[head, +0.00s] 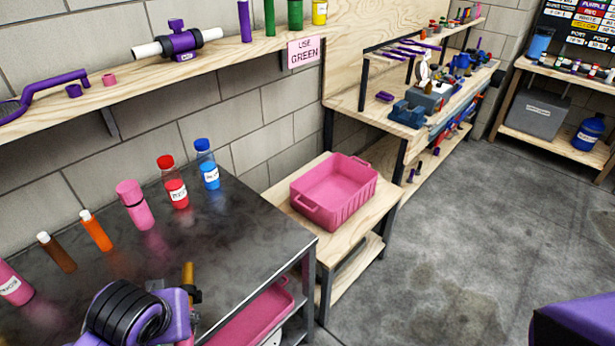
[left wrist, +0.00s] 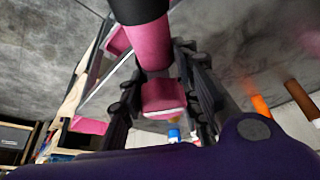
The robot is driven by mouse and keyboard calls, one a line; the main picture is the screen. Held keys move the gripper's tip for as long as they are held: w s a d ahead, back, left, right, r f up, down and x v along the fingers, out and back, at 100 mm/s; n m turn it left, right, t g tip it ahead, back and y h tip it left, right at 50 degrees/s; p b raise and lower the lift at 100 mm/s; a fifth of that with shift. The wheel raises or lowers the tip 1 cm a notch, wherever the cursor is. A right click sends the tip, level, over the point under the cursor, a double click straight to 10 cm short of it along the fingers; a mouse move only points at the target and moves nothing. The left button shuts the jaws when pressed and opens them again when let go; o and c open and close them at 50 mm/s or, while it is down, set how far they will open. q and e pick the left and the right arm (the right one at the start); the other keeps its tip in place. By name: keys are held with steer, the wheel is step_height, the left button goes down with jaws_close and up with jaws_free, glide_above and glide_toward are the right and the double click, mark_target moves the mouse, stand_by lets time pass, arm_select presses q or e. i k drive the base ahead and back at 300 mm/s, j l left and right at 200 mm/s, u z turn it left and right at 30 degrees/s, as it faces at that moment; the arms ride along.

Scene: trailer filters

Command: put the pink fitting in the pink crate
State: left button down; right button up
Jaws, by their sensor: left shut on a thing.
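My left gripper (head: 190,295) is low over the near part of the dark metal table, partly hidden by its own purple and black wrist. In the left wrist view its two dark fingers (left wrist: 163,100) are shut on the pink fitting (left wrist: 163,95), a pink piece with a pale rim. A brass-coloured end (head: 188,272) sticks out beyond the fingers; most of the fitting is hidden in the head view. The pink crate (head: 302,208) stands right of the table on a low wooden stand, looking empty. My right gripper is not in view.
On the dark table (head: 255,240) stand a pink bottle (head: 135,205), a red-capped bottle (head: 176,190), a blue-capped bottle (head: 208,172), and orange and brown tubes. Another pink crate (head: 258,315) sits on the shelf below. The concrete floor at right is clear.

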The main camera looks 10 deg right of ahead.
mark_target(325, 193)
steer(key=i+l, duration=0.1)
steer(key=l, duration=0.35)
steer(key=i+l+u, duration=0.1)
steer(key=l, duration=0.35)
steer(key=i+l, duration=0.1)
steer(key=l, duration=0.4)
steer(key=i+l+u, duration=0.1)
steer(key=l, duration=0.35)
steer(key=i+l, duration=0.1)
steer(key=l, duration=0.2)
steer(key=i+l+u, duration=0.1)
steer(key=l, duration=0.2)
steer(key=i+l, duration=0.15)
steer(key=l, duration=0.15)
steer(key=i+l+u, duration=0.25)
steer(key=i+l, duration=0.65)
steer(key=i, duration=0.35)
steer(key=j+u, duration=0.05)
